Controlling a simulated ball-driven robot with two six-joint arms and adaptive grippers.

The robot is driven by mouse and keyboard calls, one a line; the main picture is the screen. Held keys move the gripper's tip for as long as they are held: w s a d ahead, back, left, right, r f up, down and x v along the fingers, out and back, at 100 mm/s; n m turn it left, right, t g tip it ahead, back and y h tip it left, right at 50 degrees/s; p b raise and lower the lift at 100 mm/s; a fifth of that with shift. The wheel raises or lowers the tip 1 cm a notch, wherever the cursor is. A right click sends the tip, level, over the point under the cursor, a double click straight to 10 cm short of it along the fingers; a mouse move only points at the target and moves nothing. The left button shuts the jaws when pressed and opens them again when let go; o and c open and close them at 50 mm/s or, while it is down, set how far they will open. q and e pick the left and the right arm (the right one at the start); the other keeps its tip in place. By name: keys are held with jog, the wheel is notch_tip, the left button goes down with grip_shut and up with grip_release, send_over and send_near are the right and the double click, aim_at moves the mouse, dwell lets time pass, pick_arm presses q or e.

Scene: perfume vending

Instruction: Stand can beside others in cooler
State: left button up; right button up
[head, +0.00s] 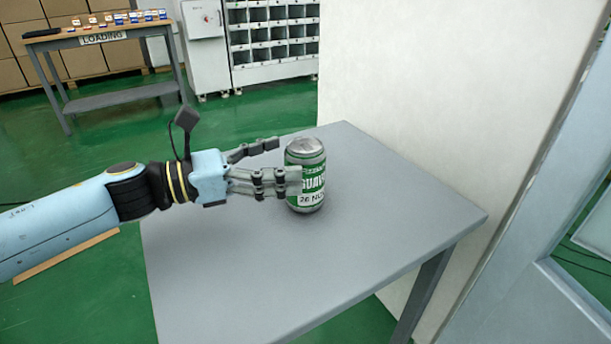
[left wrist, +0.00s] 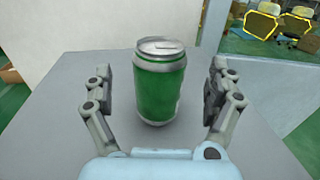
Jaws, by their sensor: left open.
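A green and silver can (head: 306,176) with a white label stands upright on a grey table. My left gripper (head: 277,166) comes in from the left, with one finger in front of the can and the other ending short of it on the far side. In the left wrist view the can (left wrist: 160,88) stands between the open fingers of my left gripper (left wrist: 160,92), with clear gaps on both sides. The other cans are not in view. My right gripper is not in view.
The grey table (head: 240,290) is otherwise bare. A white wall or panel (head: 420,100) rises along its far side. A grey door frame (head: 545,250) stands at the right. A loading bench (head: 100,40) and a shelf rack (head: 270,40) are at the back, beyond open green floor.

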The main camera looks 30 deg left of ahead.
aim_at(305, 157)
pick_arm(q)
jog(key=x, duration=0.4)
jog(key=shift+w+d+f, duration=0.1)
jog(key=shift+w+f, duration=0.15)
jog(key=shift+c, duration=0.5)
jog(key=c, duration=1.4)
jog(key=shift+c, duration=0.5)
jog(key=shift+r, duration=0.1)
